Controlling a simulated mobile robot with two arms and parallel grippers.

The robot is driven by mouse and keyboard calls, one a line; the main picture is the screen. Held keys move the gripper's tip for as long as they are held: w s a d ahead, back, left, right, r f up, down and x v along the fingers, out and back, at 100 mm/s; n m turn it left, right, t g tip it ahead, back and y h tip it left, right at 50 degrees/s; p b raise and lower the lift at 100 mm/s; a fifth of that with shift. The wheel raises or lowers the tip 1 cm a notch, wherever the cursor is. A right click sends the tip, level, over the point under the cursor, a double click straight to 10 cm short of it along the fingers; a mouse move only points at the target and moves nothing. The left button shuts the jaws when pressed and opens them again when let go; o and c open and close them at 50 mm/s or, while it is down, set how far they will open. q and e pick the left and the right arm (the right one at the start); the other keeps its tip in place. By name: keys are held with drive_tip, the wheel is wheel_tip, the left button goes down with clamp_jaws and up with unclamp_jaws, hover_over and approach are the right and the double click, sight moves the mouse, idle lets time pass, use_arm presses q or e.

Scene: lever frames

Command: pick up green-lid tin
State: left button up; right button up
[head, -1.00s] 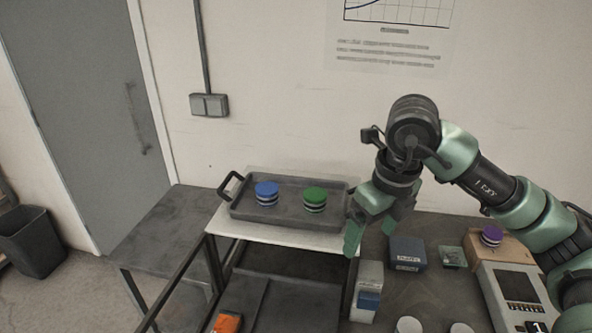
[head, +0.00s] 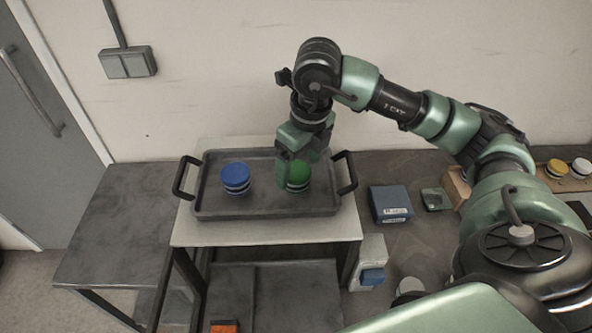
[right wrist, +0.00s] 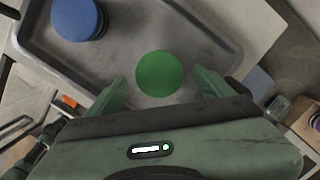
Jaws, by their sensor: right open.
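The green-lid tin (head: 298,179) stands upright in the dark grey tray (head: 215,203), right of the blue-lid tin (head: 235,178). My right gripper (head: 290,176) points down over the green-lid tin and partly hides it in the head view. In the right wrist view the round green lid (right wrist: 160,74) lies between and just ahead of the two green fingertips of the right gripper (right wrist: 164,90). The fingers are apart, with a gap on both sides of the lid. My left gripper is not in view.
The tray, with black handles, stands on a white-topped stand (head: 270,231). A blue box (head: 390,203) and a small green item (head: 435,199) lie on the dark bench to the right. A grey table (head: 115,235) at left has a clear top.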

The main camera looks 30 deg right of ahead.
sight(296, 170)
drive_tip(key=shift+w+a+f, duration=0.1)
drive_tip(key=shift+w+f, duration=0.1)
drive_tip(key=shift+f, duration=0.4)
drive_tip(key=shift+w+f, duration=0.15)
drive_tip(key=shift+f, duration=0.4)
drive_tip(key=shift+w+f, duration=0.1)
drive_tip(key=shift+f, duration=0.25)
drive_tip(key=shift+r, duration=0.1)
drive_tip(key=c, duration=1.6)
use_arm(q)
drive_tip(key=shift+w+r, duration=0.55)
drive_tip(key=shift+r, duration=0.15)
use_arm(e)
drive_tip(key=shift+o, duration=0.2)
